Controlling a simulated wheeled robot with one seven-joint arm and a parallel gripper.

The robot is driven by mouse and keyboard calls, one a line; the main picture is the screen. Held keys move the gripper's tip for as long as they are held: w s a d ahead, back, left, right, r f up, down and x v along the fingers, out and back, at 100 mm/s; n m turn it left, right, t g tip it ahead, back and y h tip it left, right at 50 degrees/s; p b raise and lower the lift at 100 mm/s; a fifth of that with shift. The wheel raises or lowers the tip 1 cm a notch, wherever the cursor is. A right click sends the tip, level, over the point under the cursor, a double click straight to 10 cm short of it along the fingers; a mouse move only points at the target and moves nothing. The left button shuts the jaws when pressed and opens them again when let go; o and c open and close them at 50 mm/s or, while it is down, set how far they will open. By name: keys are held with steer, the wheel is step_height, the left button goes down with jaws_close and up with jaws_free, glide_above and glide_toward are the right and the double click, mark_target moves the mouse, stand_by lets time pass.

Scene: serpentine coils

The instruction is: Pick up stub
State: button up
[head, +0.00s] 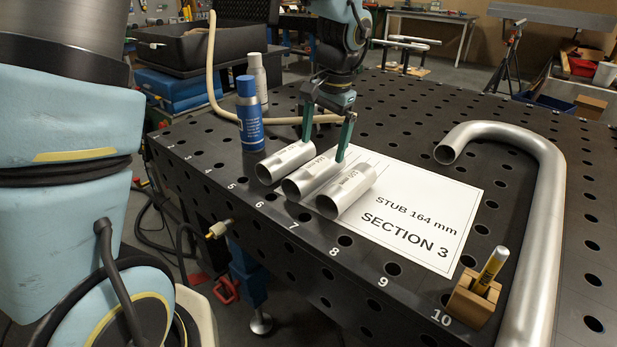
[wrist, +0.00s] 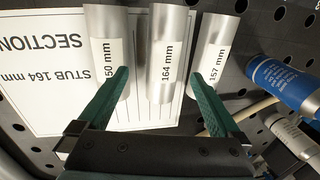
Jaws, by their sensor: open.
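Three short silver tube stubs lie side by side. In the wrist view the middle stub (wrist: 170,85) is labelled 164 mm, the right stub (wrist: 218,35) 157 mm, and the left stub (wrist: 104,20) has a label ending in 50 mm, partly covered by a finger. In the head view the middle stub (head: 304,184) lies between the left stub (head: 273,171) and right stub (head: 338,201). My gripper (head: 324,148) is open and empty, its fingers (wrist: 158,78) apart on either side of the middle stub in the wrist view. Contact cannot be told.
A white sheet (head: 450,200) reading STUB 164 mm, SECTION 3 lies under or beside the stubs on the perforated black table (head: 470,105). A blue can (head: 249,120) and grey can (head: 258,80) stand close left. A bent pipe (head: 545,230) and wooden marker block (head: 470,303) are right.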

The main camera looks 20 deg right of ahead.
mark_target(317, 164)
steer(key=f, duration=0.2)
steer(key=w+f+p, duration=0.1)
steer(key=f, duration=0.2)
steer(key=a+f+p, duration=0.1)
steer(key=f, duration=0.2)
steer(key=shift+w+f, duration=0.15)
steer(key=shift+w, duration=0.25)
steer(key=shift+c, duration=0.2)
steer(key=shift+d, duration=0.1)
jaws_close()
